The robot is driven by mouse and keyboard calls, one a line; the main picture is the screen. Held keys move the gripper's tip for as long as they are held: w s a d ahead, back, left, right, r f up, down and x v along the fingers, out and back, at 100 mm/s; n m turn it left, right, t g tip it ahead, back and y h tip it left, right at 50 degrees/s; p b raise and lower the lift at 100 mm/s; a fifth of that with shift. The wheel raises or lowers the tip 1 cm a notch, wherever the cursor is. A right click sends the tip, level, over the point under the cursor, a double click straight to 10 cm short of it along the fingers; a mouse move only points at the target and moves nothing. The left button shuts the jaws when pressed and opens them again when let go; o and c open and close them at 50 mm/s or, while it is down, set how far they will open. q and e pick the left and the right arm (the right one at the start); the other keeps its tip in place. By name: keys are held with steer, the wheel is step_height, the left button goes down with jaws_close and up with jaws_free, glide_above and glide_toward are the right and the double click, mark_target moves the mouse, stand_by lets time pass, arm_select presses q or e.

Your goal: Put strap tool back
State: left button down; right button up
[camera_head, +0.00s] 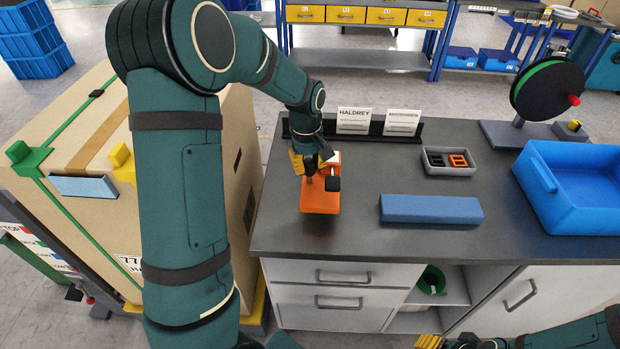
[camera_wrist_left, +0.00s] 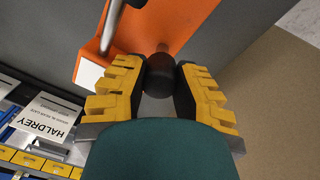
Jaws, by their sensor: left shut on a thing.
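The strap tool (camera_head: 319,198) is orange with a dark handle and rests on, or just above, the dark worktop (camera_head: 365,240) near its left end; I cannot tell whether it touches. My left gripper (camera_head: 311,168) reaches it from above and behind. In the left wrist view, the yellow-padded fingers of my left gripper (camera_wrist_left: 160,78) close on the tool's dark round handle, with the orange body (camera_wrist_left: 112,42) beyond. My right gripper (camera_head: 430,342) shows only as yellow finger parts at the bottom edge, its jaws not clear.
Label cards (camera_head: 355,121) stand in a black holder behind the tool. A blue block (camera_head: 431,209), a small grey tray (camera_head: 430,168), a blue bin (camera_head: 585,214) and a strap reel (camera_head: 545,88) stand rightward. A cardboard box (camera_head: 75,130) with green strap stands left. The worktop's front middle is clear.

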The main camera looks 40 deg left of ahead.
mark_target(309, 182)
arm_select(q)
steer(key=shift+f+b, duration=0.45)
steer(key=shift+f, duration=1.7)
steer(key=shift+f, duration=0.1)
steer(key=c, duration=0.9)
jaws_free()
steer(key=shift+o, duration=0.3)
steer(key=r+p, duration=0.1)
steer(key=r, duration=0.7)
steer(key=r+p, duration=0.1)
steer(key=r, duration=0.3)
steer(key=shift+s+a+r+p, duration=0.1)
steer(key=shift+s+a+p, duration=0.05)
steer(key=shift+s+p, duration=0.15)
